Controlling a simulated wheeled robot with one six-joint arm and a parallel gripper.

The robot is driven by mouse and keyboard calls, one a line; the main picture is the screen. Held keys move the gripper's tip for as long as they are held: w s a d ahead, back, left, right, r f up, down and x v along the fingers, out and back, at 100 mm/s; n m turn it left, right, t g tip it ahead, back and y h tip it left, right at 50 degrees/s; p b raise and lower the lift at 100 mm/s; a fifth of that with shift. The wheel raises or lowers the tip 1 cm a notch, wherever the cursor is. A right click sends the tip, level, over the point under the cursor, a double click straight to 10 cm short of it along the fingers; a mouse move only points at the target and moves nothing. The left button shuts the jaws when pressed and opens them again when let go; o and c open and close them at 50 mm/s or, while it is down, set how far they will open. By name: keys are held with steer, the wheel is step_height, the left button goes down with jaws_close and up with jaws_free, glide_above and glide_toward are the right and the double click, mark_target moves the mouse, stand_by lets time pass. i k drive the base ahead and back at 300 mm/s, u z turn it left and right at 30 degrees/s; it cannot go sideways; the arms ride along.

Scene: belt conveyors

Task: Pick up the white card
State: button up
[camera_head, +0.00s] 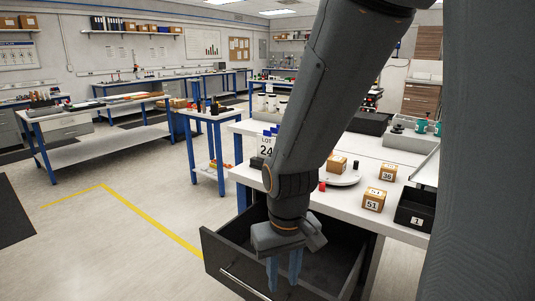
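A white card (265,146) printed with "LOT" and "24" stands upright near the left end of the white workbench (247,178). My arm hides its right side. My gripper (284,274) points down over the open dark drawer (234,262) at the front of the bench, well below and apart from the card. Its two bluish fingers look spread, with nothing visible between them. The fingertips are small and partly blend with the drawer.
Small numbered boxes (374,200), a round white plate (343,177), a red item (322,187) and a black bin (413,209) marked 1 are on the bench. The drawer juts out in front. Floor on the left (130,240) is clear.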

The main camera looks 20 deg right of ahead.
mark_target(265, 143)
steer(key=u, duration=0.45)
steer(key=k, duration=1.05)
steer(key=u, duration=0.9)
steer(key=i, duration=2.05)
steer(key=z, duration=0.7)
steer(key=i, duration=0.95)
steer(key=z, duration=0.9)
